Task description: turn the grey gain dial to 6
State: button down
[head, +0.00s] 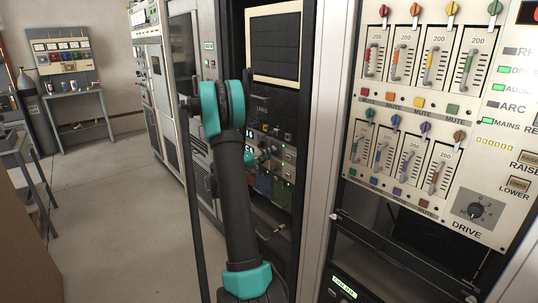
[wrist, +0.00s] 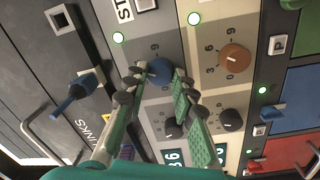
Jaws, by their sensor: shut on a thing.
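A blue round dial (wrist: 158,72) sits on a grey panel strip (wrist: 140,40) in the wrist view. It is the dial between my fingers; no separate grey knob shows. My gripper (wrist: 159,80) has one finger on each side of this blue dial and is shut on it. The printed numbers around the dial are partly covered by the fingers, and I cannot read where its pointer stands. In the head view my gripper (head: 254,162) is at the rack's coloured modules, largely hidden behind my arm, and the dial cannot be made out there.
In the wrist view a black knob (wrist: 170,129) is just below the blue dial. An orange knob (wrist: 235,57) and another black knob (wrist: 232,119) are on the beige strip to the right. A blue-handled part (wrist: 78,92) sticks out at left. In the head view a slider panel (head: 425,110) stands right.

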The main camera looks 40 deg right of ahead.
jog(key=shift+f+m, duration=0.1)
jog(key=shift+m, duration=0.4)
jog(key=c, duration=1.2)
grip_release()
jog(key=a, duration=1.2)
jog(key=shift+s+f, duration=0.2)
jog(key=shift+s, duration=0.1)
